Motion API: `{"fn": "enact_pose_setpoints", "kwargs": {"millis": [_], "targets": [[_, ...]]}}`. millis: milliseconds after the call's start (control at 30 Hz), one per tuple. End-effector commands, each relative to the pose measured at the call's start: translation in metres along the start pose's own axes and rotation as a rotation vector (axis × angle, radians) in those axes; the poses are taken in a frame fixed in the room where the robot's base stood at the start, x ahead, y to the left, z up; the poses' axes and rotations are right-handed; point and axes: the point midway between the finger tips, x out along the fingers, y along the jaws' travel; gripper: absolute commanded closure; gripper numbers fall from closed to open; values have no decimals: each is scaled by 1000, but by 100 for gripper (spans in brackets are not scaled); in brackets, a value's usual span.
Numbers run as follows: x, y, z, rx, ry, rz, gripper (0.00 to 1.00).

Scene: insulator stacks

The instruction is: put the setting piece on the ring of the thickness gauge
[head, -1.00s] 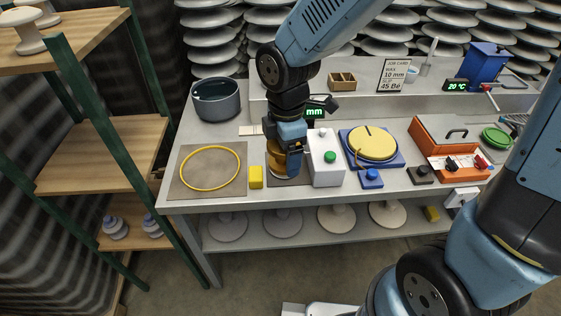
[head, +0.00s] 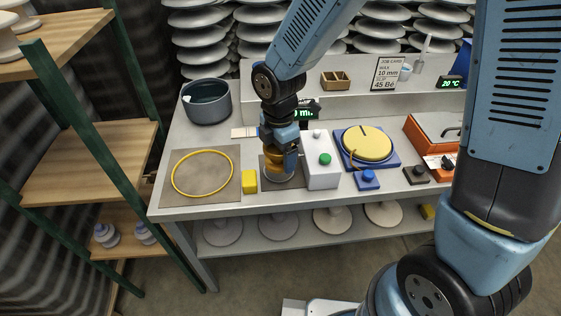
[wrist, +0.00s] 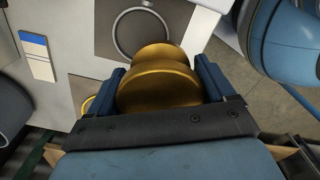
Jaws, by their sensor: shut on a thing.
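My gripper (head: 281,156) is shut on the setting piece (wrist: 160,82), a brass-coloured stepped round piece. In the wrist view the blue fingers of my gripper (wrist: 161,88) hold it from both sides. In the head view the setting piece (head: 274,162) is partly hidden by a finger. The thickness gauge (head: 322,162) is a white box with a green button, right of my gripper. Its ring (wrist: 117,38) is a grey circle on a dark plate, beyond the piece in the wrist view. The ring (head: 283,179) shows partly below the piece in the head view; I cannot tell the height gap.
A yellow block (head: 249,181) and a mat with a yellow hoop (head: 174,188) lie left of the gauge. A blue device with a yellow disc (head: 367,143) stands to its right. A grey pot (head: 207,110) stands at the back left.

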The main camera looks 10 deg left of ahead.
Motion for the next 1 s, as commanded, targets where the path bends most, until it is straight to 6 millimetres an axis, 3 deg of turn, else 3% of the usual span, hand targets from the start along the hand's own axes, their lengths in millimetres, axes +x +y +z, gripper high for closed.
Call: {"fn": "enact_pose_setpoints", "kwargs": {"millis": [300,567,800,1000], "targets": [[31,22,14,0,0,0,69],[41,29,19,1,-1,-1,69],[69,28,19,1,-1,-2,69],[70,28,19,2,-1,1,69]]}}
